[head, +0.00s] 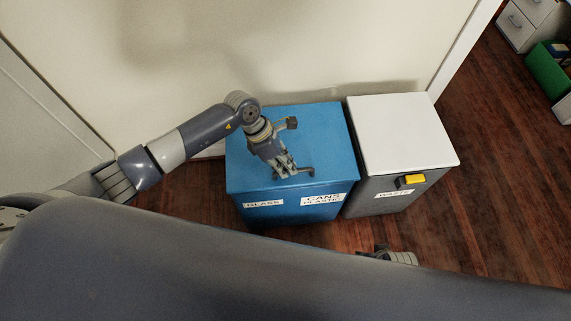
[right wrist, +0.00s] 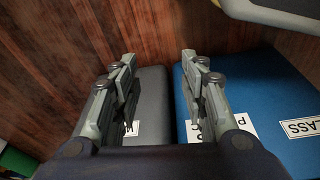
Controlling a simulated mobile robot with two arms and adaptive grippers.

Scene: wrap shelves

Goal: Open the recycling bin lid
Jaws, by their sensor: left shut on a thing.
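The blue recycling bin (head: 290,208) stands against the wall, with labels reading GLASS and CANS PLASTIC on its front. Its flat blue lid (head: 325,130) lies level and looks closed. My left gripper (head: 287,172) reaches down over the lid's front edge and is shut on the dark lid handle (head: 309,171), which it partly hides. In the right wrist view, my right gripper (right wrist: 158,75) is open with nothing between its fingers. The blue bin (right wrist: 265,90) also shows there, beyond the right finger.
A wall is behind both. Wooden floor (head: 480,190) is clear to the right. A green box (head: 548,70) and drawers (head: 527,20) stand at far right.

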